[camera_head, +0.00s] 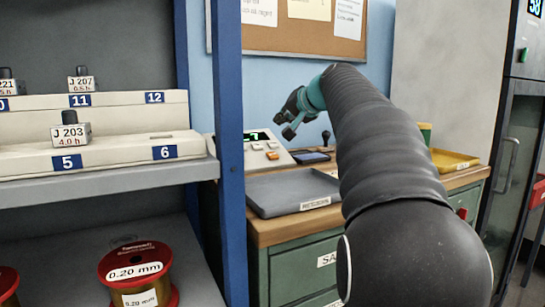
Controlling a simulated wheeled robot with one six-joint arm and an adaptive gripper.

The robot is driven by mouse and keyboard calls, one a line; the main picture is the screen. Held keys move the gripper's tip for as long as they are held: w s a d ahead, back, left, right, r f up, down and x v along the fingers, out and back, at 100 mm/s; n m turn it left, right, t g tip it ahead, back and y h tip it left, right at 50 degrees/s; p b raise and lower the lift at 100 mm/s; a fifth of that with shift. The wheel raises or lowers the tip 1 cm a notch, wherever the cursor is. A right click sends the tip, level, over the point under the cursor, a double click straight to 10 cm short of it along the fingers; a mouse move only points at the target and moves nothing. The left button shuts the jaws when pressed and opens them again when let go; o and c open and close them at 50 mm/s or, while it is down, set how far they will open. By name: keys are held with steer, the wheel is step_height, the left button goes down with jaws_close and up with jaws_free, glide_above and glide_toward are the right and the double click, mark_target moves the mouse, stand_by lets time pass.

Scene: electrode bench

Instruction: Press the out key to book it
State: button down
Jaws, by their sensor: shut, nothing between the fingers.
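A pale sloped console (283,161) stands on the wooden-topped cabinet, behind the blue shelf post. It has a dark display (262,136) with green characters, partly hidden by the post, and a few small keys, one of them orange (272,155). The key labels are too small to read, so I cannot tell which is the out key. My gripper (284,127) is dark and teal, shut and empty. It appears above and to the right of the keys in the picture, and I see no contact with them.
A grey tray (285,205) lies in front of the console, with a dark flat pad (312,157) behind it. The shelf at left holds several labelled electrode blocks, including J 203 (70,130), and wire spools (137,265). A yellow tray (453,160) sits at right.

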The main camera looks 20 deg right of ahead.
steer(key=b, duration=0.5)
glide_above(276, 161)
steer(key=shift+s+a+f, duration=0.1)
steer(key=shift+s+f, duration=0.1)
steer(key=shift+f, duration=1.65)
steer(key=shift+s+f, duration=0.15)
steer(key=shift+f, duration=1.7)
steer(key=shift+w+f, duration=0.15)
steer(key=shift+f, duration=0.3)
steer(key=shift+w+f+b, duration=0.15)
steer(key=shift+f+b, duration=0.2)
steer(key=shift+f, duration=0.05)
steer(key=shift+r, duration=0.15)
steer(key=shift+s+r+p, duration=0.35)
steer(key=shift+r+p, duration=0.15)
steer(key=shift+r, duration=0.2)
steer(key=shift+s+r+p, duration=0.3)
steer(key=shift+r+p, duration=0.2)
steer(key=shift+r, duration=0.25)
steer(key=shift+s+r+p, duration=0.3)
steer(key=shift+r+p, duration=0.2)
steer(key=shift+r, duration=0.3)
steer(key=shift+s+r+p, duration=0.3)
steer(key=shift+r+p, duration=0.2)
steer(key=shift+r, duration=0.25)
